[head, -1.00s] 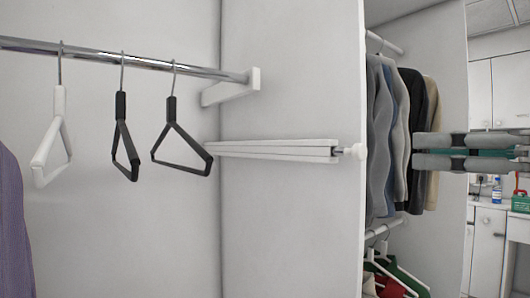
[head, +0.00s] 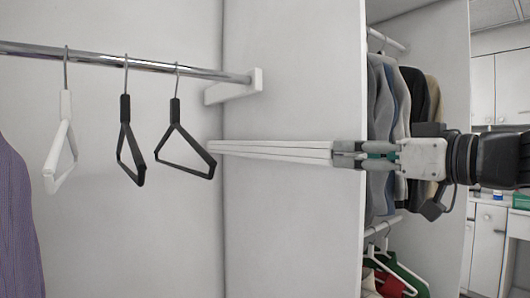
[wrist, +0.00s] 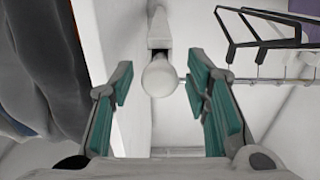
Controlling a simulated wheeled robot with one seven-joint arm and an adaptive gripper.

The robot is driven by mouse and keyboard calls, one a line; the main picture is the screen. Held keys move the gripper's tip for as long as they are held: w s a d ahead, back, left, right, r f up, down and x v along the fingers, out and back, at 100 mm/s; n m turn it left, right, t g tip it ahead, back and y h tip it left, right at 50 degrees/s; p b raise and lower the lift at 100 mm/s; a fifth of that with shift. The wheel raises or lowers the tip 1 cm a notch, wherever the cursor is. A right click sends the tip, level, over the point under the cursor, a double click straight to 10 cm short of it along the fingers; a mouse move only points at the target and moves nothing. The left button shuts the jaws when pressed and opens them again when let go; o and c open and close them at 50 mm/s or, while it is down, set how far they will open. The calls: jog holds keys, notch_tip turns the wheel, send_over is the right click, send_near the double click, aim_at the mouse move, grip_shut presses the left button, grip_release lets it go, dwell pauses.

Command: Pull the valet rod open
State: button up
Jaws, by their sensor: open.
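The valet rod's white housing (head: 270,150) runs along the white side panel in the head view. Its round white knob (wrist: 159,78) shows in the wrist view at the near end of the rod, between the far ends of my open finger pads. My gripper (head: 348,154) is level with the rod's end in the head view and hides the knob there. In the wrist view my gripper (wrist: 162,95) is open, with a green pad on each side of the knob and a gap on both sides.
Hangers (head: 124,150) hang from a chrome rail (head: 150,66) at the left. Clothes (head: 385,120) hang in the compartment behind my gripper. The white panel (head: 290,230) below the rod is bare.

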grip_shut()
jog(key=shift+s+b, duration=0.1)
jog(key=shift+b, duration=0.2)
jog(key=b, duration=0.1)
jog(key=s+d+b, duration=0.1)
jog(key=b, duration=0.1)
jog(key=shift+s+f, duration=0.1)
jog(key=shift+f, duration=0.1)
jog(key=b+v, duration=0.9)
jog(key=v, duration=1.2)
jog(key=shift+s, duration=0.2)
jog(key=shift+r, duration=0.15)
